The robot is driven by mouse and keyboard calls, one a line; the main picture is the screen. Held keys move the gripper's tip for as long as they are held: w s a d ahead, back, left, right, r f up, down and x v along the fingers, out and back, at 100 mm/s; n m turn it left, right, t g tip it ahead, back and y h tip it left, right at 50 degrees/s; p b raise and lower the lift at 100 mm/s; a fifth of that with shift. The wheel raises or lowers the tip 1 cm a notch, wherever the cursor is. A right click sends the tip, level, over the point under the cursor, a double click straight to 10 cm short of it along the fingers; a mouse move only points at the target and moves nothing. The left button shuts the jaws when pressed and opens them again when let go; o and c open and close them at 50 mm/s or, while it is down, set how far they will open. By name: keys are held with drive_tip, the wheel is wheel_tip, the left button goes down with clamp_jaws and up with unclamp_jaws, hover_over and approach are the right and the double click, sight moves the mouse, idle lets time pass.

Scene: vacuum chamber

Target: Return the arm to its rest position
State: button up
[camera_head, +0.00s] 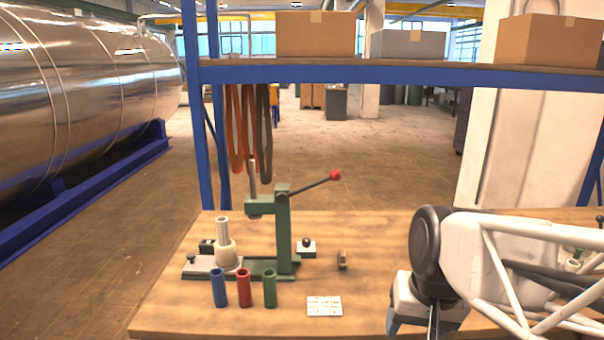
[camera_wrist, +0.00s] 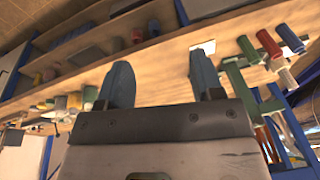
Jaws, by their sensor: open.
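My arm reaches in from the right in the head view, with its end over the front right of the wooden workbench (camera_head: 170,300). My gripper (camera_head: 432,322) points downward there, and its fingertips are cut off or hard to see. In the wrist view my gripper (camera_wrist: 163,77) shows two blue-grey fingers spread apart. Nothing is between them, and the bench top lies beyond them.
A green press (camera_head: 284,235) with a red-knobbed lever stands left of my arm. Blue (camera_head: 218,288), red (camera_head: 244,288) and green (camera_head: 270,288) cylinders stand before it, beside a white card (camera_head: 324,306). A blue-edged shelf (camera_head: 400,74) carrying boxes spans overhead.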

drive_tip(key=shift+n+h, duration=0.5)
drive_tip(key=shift+n, duration=0.3)
drive_tip(key=s, duration=0.1)
drive_tip(key=s+f, duration=0.1)
drive_tip(key=s, duration=0.1)
drive_tip(key=s+d, duration=0.1)
drive_tip(key=shift+s+f, duration=0.15)
drive_tip(key=shift+s, duration=0.25)
